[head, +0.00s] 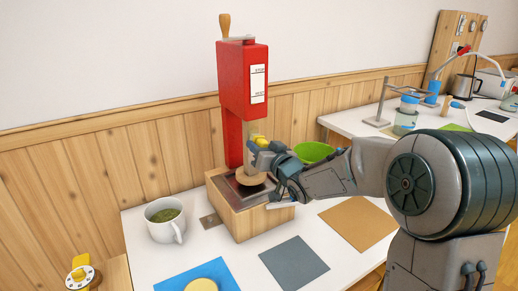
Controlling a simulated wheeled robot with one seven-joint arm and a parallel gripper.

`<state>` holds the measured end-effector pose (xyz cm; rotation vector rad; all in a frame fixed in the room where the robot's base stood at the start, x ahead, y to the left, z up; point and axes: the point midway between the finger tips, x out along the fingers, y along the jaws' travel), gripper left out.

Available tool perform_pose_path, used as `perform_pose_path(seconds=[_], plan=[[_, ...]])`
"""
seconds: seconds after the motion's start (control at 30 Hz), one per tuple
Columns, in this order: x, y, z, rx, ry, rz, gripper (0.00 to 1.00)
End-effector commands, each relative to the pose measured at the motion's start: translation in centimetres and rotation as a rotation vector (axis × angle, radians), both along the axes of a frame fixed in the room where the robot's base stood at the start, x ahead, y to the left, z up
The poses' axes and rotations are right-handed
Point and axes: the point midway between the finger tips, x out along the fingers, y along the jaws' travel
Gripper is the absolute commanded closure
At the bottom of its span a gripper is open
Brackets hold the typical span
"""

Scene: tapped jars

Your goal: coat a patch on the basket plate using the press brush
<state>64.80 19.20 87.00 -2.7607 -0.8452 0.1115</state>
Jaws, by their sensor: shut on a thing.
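My gripper (259,145) is shut around an upright tan tool, which I take to be the press brush (250,178). Its round tan foot is over the dark recessed top of a wooden block, below a red box. I cannot tell whether the foot touches that surface. Yellow parts show at the fingers, and my gripper hides part of the tool. I cannot tell for sure which thing is the basket plate. A blue mat (172,283) with a pale yellow disc (201,285), a grey mat (293,263) and a brown mat (357,223) lie on the white table.
The red box (243,80) with a wooden lever stands on the wooden block (262,222). A white mug (163,220) of green stuff stands left of it. A green bowl (313,152) is behind my arm. A yellow dial (81,276) is at lower left. Another table holds jars (405,118).

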Motion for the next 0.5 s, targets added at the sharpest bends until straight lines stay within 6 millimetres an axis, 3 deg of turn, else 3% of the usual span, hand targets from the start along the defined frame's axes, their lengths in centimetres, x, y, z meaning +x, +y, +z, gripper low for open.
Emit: perform_pose_path(seconds=[0.5], plan=[[0.2,0.1,3.8,-0.001,-0.001,0.000,0.88]])
